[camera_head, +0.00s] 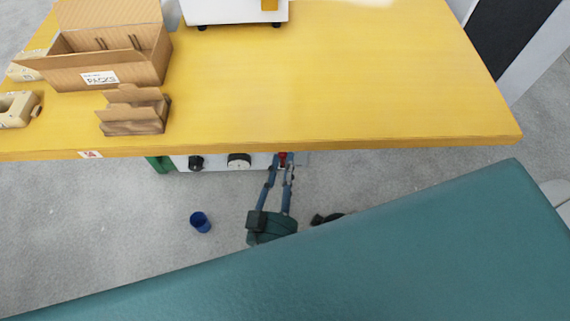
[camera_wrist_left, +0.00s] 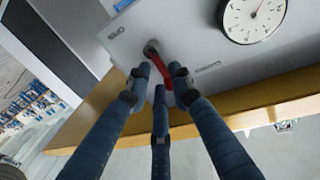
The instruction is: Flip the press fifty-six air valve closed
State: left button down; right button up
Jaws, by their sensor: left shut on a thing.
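The air valve has a red lever (camera_wrist_left: 161,70) on a dark round stem, mounted on a pale panel (camera_wrist_left: 205,45). In the left wrist view the lever hangs at a slant, down and to the right from its stem. My left gripper (camera_wrist_left: 160,82) is shut on the lever, its blue fingers on both sides and one below. In the head view my left gripper (camera_head: 281,168) reaches up to the panel under the table's front edge, where a bit of the red lever (camera_head: 283,157) shows. The fingers hide part of it. My right gripper is not in view.
A black knob (camera_head: 196,162) is farther left on the panel. The yellow table (camera_head: 330,90) overhangs the panel and carries cardboard boxes (camera_head: 110,68). A blue cup (camera_head: 200,222) stands on the grey floor.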

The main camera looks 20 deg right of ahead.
pick_arm(q)
jog(key=c, duration=1.7)
grip_release()
jog(key=shift+a+f, duration=0.2)
jog(key=shift+o, duration=0.3)
jog(key=shift+a+r, duration=0.1)
jog(key=v, duration=1.2)
jog(key=shift+w, duration=0.1)
